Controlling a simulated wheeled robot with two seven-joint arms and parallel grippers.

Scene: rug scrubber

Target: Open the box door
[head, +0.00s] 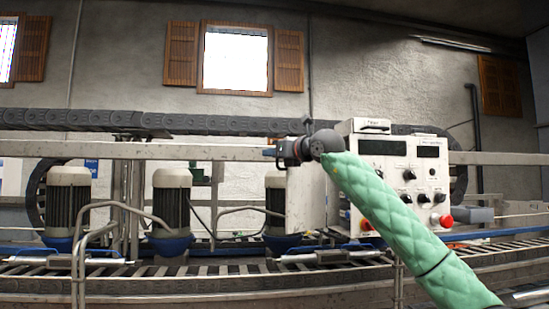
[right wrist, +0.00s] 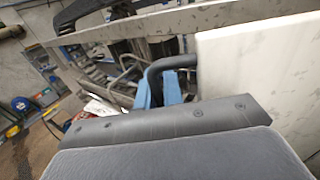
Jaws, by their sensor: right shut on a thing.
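The control box (head: 400,180) is white, with dark displays, several black knobs and red buttons on its front. A plain white panel, which looks like the box door (head: 306,200), stands out at the box's left side. In the right wrist view the door (right wrist: 255,75) fills the right part, with a black bar handle (right wrist: 168,65) at its left edge. My right gripper (head: 274,153) is at the door's upper left; its blue fingers (right wrist: 171,90) are at the handle and shut on it. The wrist housing hides the exact contact. My left gripper is out of view.
Several grey motors with blue bases, one of them here (head: 172,200), stand in a row left of the box. A metal rail (head: 130,150) runs behind the gripper and a roller conveyor (head: 200,285) runs below. Bent pipes rise in front of the motors.

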